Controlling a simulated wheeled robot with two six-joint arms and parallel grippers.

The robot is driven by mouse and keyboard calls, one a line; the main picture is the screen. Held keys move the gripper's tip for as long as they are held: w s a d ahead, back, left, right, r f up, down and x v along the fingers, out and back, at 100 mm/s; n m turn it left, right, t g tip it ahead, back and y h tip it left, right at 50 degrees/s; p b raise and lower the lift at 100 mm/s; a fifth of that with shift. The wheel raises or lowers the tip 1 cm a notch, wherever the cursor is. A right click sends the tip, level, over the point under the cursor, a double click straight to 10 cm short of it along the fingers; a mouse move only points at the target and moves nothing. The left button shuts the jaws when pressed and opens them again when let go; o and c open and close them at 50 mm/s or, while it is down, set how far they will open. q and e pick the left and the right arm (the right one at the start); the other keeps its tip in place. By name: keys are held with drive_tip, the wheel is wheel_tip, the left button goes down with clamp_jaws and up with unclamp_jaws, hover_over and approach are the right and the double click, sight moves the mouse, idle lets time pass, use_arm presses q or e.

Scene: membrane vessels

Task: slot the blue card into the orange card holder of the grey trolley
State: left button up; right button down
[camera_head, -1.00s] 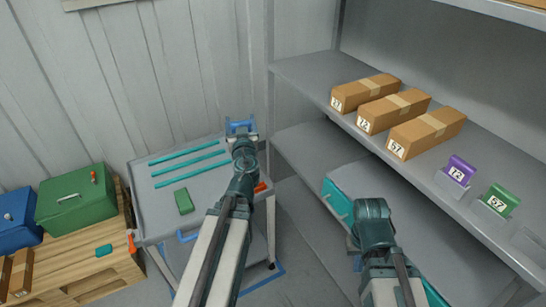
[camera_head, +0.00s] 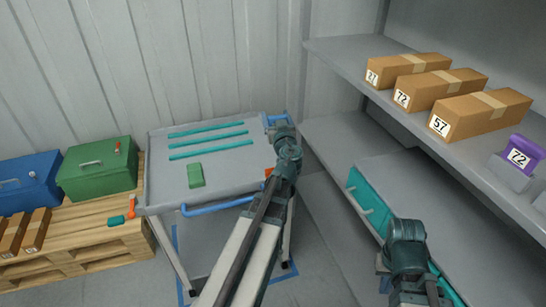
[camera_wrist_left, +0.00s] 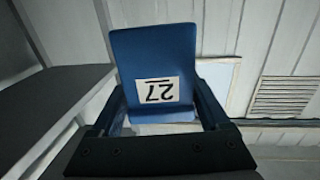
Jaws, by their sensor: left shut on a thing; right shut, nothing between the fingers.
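My left gripper (camera_head: 278,120) is shut on the blue card (camera_wrist_left: 155,55), which bears the label 27, upside down in the left wrist view. In the head view they are near the far right corner of the grey trolley (camera_head: 235,160); the arm hides part of them. The card is apart from the orange card holder (camera_head: 268,172), a small orange patch at the trolley's right side, partly hidden behind my left arm. My right gripper (camera_head: 383,263) is shut and empty, mostly hidden by its wrist, in front of the lower shelf.
Teal strips (camera_head: 208,142) and a green block (camera_head: 195,175) lie on the trolley top. A blue handle (camera_head: 220,205) runs along its near side. Shelving (camera_head: 330,50) with cartons (camera_head: 480,115) and a purple card (camera_head: 522,152) stands right. A pallet (camera_head: 80,250) with green (camera_head: 95,168) and blue (camera_head: 28,182) boxes stands left.

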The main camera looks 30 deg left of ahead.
use_arm(q)
drive_tip(key=w+a+f+n+g+y+b, duration=0.1)
drive_tip(key=w+f+b, duration=0.1)
drive_tip(key=f+b, duration=0.3)
drive_tip(key=w+a+f+g+y+b, duration=0.1)
drive_tip(key=w+a+f+b, duration=0.1)
drive_tip(key=f+b, duration=0.3)
wheel_tip(320, 180, down, 3)
drive_tip(key=shift+a+r+n, duration=0.1)
drive_tip(key=shift+a+n, duration=0.05)
drive_tip(key=shift+n, duration=0.25)
drive_tip(key=shift+f+b, duration=0.3)
drive_tip(key=shift+b, duration=0.2)
drive_tip(key=shift+f+b, duration=4.3)
drive_tip(key=shift+s+f, duration=0.1)
drive_tip(key=shift+f, duration=0.05)
drive_tip(key=o, duration=1.2)
drive_tip(key=v, duration=1.3)
drive_tip(key=shift+s+d, duration=0.25)
